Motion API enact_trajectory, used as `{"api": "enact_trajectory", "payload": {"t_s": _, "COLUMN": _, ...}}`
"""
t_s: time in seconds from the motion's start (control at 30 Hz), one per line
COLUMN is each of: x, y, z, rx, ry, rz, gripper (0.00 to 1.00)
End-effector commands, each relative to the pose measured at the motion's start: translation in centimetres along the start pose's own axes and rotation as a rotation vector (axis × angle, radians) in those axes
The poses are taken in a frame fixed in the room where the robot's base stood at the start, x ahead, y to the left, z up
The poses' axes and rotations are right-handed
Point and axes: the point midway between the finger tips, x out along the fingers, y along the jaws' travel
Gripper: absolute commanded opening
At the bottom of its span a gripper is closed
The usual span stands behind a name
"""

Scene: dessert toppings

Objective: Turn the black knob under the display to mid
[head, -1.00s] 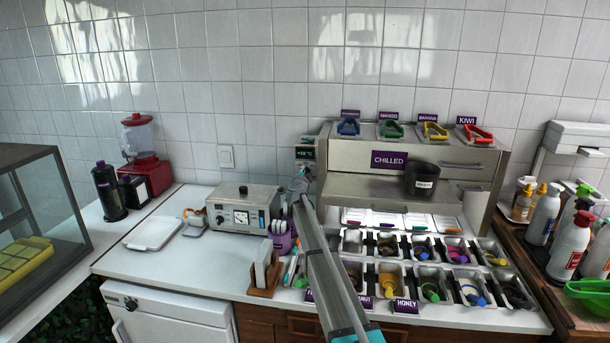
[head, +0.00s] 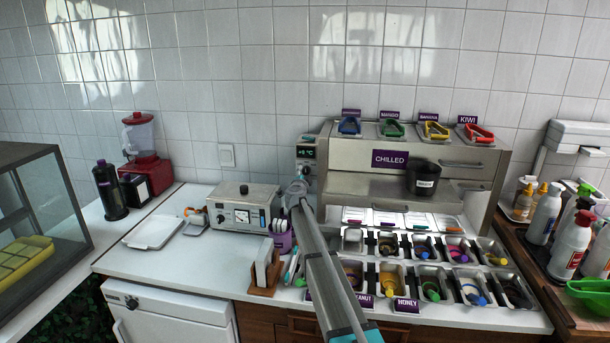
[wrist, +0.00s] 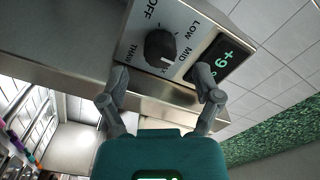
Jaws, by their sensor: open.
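The black knob (wrist: 160,47) sits on a grey control panel in the wrist view, with OFF, LOW, MID and THAW labels around it and another label partly hidden behind it. In the head view my gripper (head: 297,190) is just below the panel.
The CHILLED cabinet (head: 345,160) stands right of the panel, with a black cup (head: 424,178) on it. A grey box with a dial (head: 243,208) and a purple holder (head: 282,241) are close to the left of my arm. Topping bins lie to the right.

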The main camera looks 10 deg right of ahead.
Motion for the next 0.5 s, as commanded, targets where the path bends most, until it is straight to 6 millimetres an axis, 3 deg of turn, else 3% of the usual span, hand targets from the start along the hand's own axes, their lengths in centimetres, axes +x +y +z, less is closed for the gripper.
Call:
{"api": "enact_trajectory", "payload": {"t_s": 0.3, "x": -5.5, "y": 0.1, "z": -0.1, "rx": 0.0, "ry": -0.001, "rz": 0.0, "gripper": 0.82}}
{"api": "enact_trajectory", "payload": {"t_s": 0.5, "x": -7.8, "y": 0.0, "z": 0.0, "rx": 0.0, "ry": -0.001, "rz": 0.0, "gripper": 0.82}}
